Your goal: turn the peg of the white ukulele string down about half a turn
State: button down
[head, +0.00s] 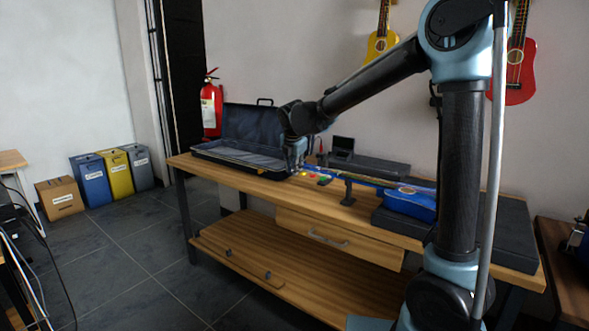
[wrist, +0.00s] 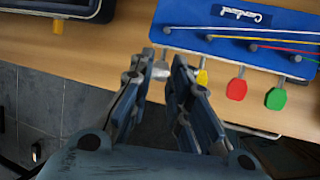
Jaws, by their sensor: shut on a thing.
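A blue ukulele (head: 408,204) lies on the workbench, its neck pointing left over a small black stand. In the wrist view its blue headstock (wrist: 235,22) fills the upper right, with several posts and coloured strings. The pegs stick out from its near edge: the white peg (wrist: 161,70), the yellow peg (wrist: 202,77), the red peg (wrist: 237,86) and the green peg (wrist: 276,98). My gripper (wrist: 163,58) is shut on the white peg, one finger on each side of it. In the head view my gripper (head: 296,152) is at the headstock end; the white peg cannot be made out there.
An open dark case (head: 232,152) lies on the bench left of my gripper. The bench top (head: 262,183) is bare along its front edge. A black neck stand (head: 348,190) holds the neck. A small dark device (head: 343,146) stands behind. The yellow peg sits close beside my right finger.

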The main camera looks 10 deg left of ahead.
jog(key=shift+s+d+f+m+t+y, duration=0.1)
jog(key=shift+d+m+t+y, duration=0.1)
jog(key=shift+t+y, duration=0.3)
jog(key=shift+s+d+f+m+t+y, duration=0.1)
jog(key=shift+d+t+y, duration=0.1)
jog(key=shift+y, duration=0.5)
jog(key=c, duration=1.8)
grip_release()
jog(key=shift+r, duration=0.15)
jog(key=shift+v, duration=3.85)
jog(key=shift+d, duration=0.1)
